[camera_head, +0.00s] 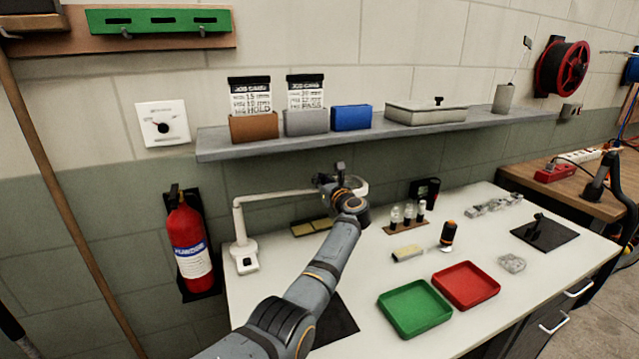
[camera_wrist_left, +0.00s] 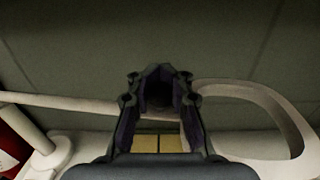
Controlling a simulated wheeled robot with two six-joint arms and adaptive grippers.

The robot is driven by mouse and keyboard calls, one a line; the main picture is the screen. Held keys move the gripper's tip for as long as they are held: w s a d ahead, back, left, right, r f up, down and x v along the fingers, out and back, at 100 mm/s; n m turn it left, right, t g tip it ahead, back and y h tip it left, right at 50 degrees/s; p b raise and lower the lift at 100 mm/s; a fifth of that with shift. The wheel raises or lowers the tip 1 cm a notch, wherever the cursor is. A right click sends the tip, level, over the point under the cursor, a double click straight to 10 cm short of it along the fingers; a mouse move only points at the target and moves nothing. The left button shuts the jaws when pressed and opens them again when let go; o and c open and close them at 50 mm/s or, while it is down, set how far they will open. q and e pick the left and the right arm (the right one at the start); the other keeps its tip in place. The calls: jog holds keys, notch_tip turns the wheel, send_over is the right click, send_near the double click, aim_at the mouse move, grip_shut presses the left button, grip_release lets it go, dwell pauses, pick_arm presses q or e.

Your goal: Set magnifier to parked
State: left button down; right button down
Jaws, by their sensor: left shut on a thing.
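The magnifier is a white bench lamp with its base (camera_head: 244,256) at the left of the white worktop. A short post rises from it, and a long thin arm (camera_head: 280,196) runs right to a ring-shaped head, partly hidden behind my left arm. My left gripper (camera_head: 338,178) is at the head end of the arm, shut on the magnifier. In the left wrist view, its fingers (camera_wrist_left: 160,88) stand around the arm, with the ring head (camera_wrist_left: 290,125) to the right and the post at lower left. The exact contact is hidden. My right gripper is not in view.
A grey shelf (camera_head: 350,133) with card holders and a lidded tin runs above the magnifier. A fire extinguisher (camera_head: 190,245) hangs at left.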

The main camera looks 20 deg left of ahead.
pick_arm(q)
jog(key=shift+d, duration=0.1)
jog(key=c, duration=1.2)
grip_release()
jog(key=shift+w, duration=0.1)
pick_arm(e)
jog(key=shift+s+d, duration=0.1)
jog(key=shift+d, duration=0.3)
pick_arm(q)
jog(key=shift+s+d+f, duration=0.1)
jog(key=shift+s+d, duration=0.05)
jog(key=shift+s, duration=0.05)
jog(key=v, duration=0.7)
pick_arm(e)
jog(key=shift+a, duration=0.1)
